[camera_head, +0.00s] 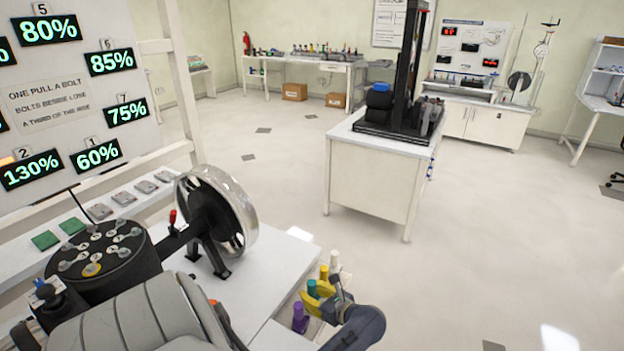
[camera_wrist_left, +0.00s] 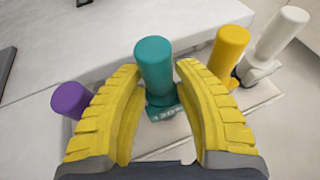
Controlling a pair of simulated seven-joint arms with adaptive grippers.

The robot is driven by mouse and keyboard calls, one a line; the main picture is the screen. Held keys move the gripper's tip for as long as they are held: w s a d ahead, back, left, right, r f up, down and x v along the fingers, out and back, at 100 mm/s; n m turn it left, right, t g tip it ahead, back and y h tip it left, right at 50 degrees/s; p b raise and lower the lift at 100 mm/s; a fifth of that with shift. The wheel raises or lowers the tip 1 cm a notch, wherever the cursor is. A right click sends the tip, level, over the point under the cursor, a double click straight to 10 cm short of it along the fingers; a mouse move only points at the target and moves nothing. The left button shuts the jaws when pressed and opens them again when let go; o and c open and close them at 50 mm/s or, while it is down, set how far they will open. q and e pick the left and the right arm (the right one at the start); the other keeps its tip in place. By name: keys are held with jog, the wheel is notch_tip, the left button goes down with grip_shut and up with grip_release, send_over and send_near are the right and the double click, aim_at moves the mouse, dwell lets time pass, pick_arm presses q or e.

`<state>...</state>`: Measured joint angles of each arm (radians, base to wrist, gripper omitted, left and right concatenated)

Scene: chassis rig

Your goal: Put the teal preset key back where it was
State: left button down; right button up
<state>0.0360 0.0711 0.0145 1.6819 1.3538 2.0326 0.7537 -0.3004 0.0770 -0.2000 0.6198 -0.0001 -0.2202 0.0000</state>
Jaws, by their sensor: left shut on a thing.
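The teal preset key (camera_wrist_left: 155,68) stands upright between the yellow fingers of my left gripper (camera_wrist_left: 157,100), which is shut on it. It stands over a teal label reading about 120% on the light key rack (camera_wrist_left: 262,97). I cannot tell whether its foot is fully seated. In the head view the teal key's top (camera_head: 312,286) shows beside my left gripper (camera_head: 319,296) at the bench's right end. My right gripper is not in view.
A purple key (camera_wrist_left: 70,99) stands left of the teal one; yellow (camera_wrist_left: 230,52) and white (camera_wrist_left: 281,34) keys stand to its right. A chrome wheel (camera_head: 237,205) and a black bolt drum (camera_head: 105,262) stand on the bench. Open floor lies to the right.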

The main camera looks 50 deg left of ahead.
pick_arm(q)
jog(key=shift+f, duration=0.6)
jog(key=c, duration=1)
grip_release()
jog(key=shift+f, duration=0.1)
jog(key=shift+o, duration=0.2)
jog(key=v, duration=0.7)
jog(key=shift+d+r, duration=0.25)
jog(key=shift+d, duration=0.05)
